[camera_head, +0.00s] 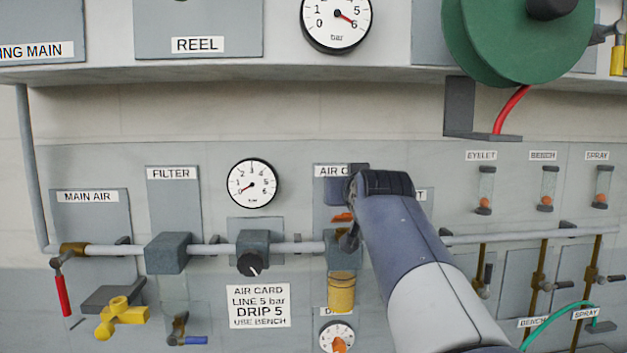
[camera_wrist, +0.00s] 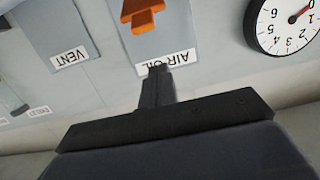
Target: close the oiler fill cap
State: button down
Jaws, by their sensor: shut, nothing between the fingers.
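The oiler is the unit with an amber bowl (camera_head: 341,292) on the pipe, under the partly covered AIR OIL label. An orange part (camera_head: 342,217), which looks like its fill cap, shows just above the oiler's body; it also shows at the top of the wrist view (camera_wrist: 143,12). How far it stands open is unclear. My gripper (camera_wrist: 158,70) is shut and empty. In the wrist view its tips overlap the AIR OIL label, apart from the orange part. In the head view my wrist hides the label's end and part of the oiler plate.
A drip dial (camera_head: 337,338) with an orange pointer sits below the oiler. The regulator (camera_head: 253,250) and filter (camera_head: 168,253) stand left on the same pipe. A gauge (camera_head: 252,183) hangs above. A reel bracket (camera_head: 473,112) juts out at upper right.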

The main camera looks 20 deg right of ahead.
aim_at(349, 216)
jog(key=shift+s+a+f, duration=0.1)
jog(key=shift+s+f, duration=0.15)
jog(key=shift+f, duration=0.35)
jog(key=shift+s+a+f, duration=0.1)
jog(key=shift+s+f, duration=0.1)
jog(key=shift+f, duration=0.4)
jog(key=shift+s+f, duration=0.25)
jog(key=shift+f, duration=0.35)
jog(key=shift+f, duration=0.15)
jog(key=f+b, duration=0.1)
jog(key=b, duration=0.2)
jog(key=t+b, duration=0.1)
jog(key=b, duration=0.2)
jog(key=shift+s+a+f, duration=0.1)
jog(key=shift+s+f, duration=0.15)
jog(key=shift+f, duration=0.15)
jog(key=t+b, duration=0.1)
jog(key=b, duration=0.2)
jog(key=f+b, duration=0.1)
jog(key=b, duration=0.2)
jog(key=shift+s+a+f+t+h, duration=0.1)
jog(key=shift+s+f+t+h, duration=0.05)
jog(key=shift+s+t+h, duration=0.25)
jog(key=f+b, duration=0.1)
jog(key=b, duration=0.1)
jog(key=shift+s+f+b, duration=0.1)
jog(key=shift+f+b, duration=0.2)
jog(key=shift+b, duration=0.1)
jog(key=shift+f, duration=0.25)
